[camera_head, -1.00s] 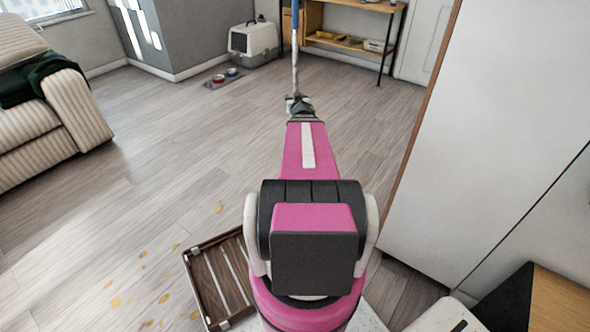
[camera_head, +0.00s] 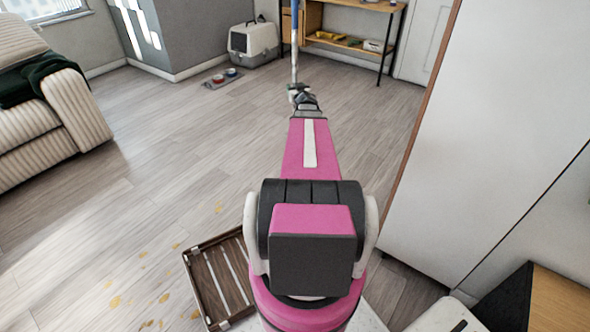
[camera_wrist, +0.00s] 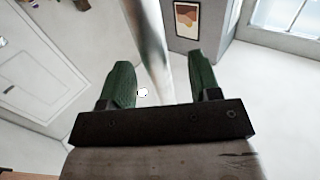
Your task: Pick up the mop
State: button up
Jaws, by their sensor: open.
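The mop (camera_head: 295,50) shows in the head view as a thin upright pole, blue at the top and silver lower down, just beyond the end of my arm. In the wrist view its silver pole (camera_wrist: 152,45) runs down between the two green fingers of my gripper (camera_wrist: 160,88). The fingers are apart, with gaps on both sides of the pole. In the head view my gripper (camera_head: 298,90) is small and lies at the lower visible end of the pole. The mop's head is hidden behind my arm.
A slatted wooden crate (camera_head: 190,262) lies on the floor at lower left, near yellowish spots. A tall white cabinet (camera_head: 455,130) stands close on the right. A ribbed sofa (camera_head: 60,110) is at left. A wooden shelf (camera_head: 350,45) stands at the back. The middle floor is clear.

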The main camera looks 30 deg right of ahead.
jog(key=x, duration=0.3)
jog(key=shift+w+d, duration=0.15)
jog(key=c, duration=1)
jog(key=shift+o, duration=0.2)
jog(key=shift+r, duration=0.15)
